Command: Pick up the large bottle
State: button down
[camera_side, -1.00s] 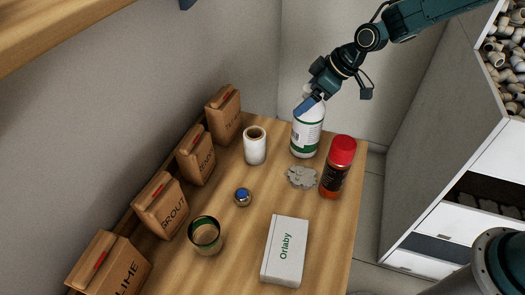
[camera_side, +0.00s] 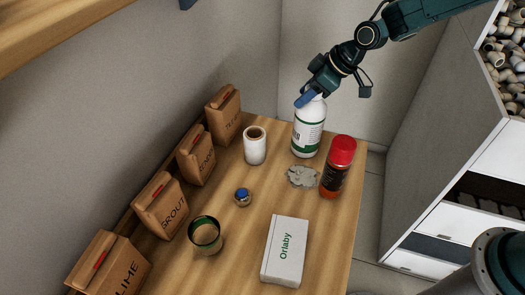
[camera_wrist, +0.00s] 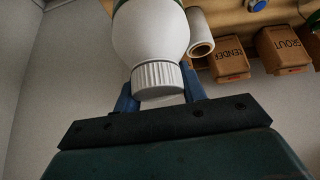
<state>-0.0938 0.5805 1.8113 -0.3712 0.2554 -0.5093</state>
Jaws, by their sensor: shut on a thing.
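The large bottle (camera_side: 308,132) is white with a green and white label, and stands upright at the far end of the wooden table. My gripper (camera_side: 307,98) is at its top, with blue fingers shut on its cap. In the wrist view the ribbed white cap (camera_wrist: 158,77) of the large bottle (camera_wrist: 150,32) sits between the fingers of my gripper (camera_wrist: 160,95). The bottle's base looks on or very near the table; I cannot tell which.
A white roll (camera_side: 255,146), a small blue-topped jar (camera_side: 243,196), a green-rimmed cup (camera_side: 205,236), a white box (camera_side: 285,250) and paper bags (camera_side: 160,204) stand nearby.

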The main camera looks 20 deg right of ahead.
jog(key=shift+s+d+f, duration=0.25)
jog(key=shift+f, duration=0.2)
notch_tip(320, 180, up, 21)
jog(key=shift+w+a+f, duration=0.15)
jog(key=shift+f, duration=0.05)
dwell(0.6)
dwell(0.5)
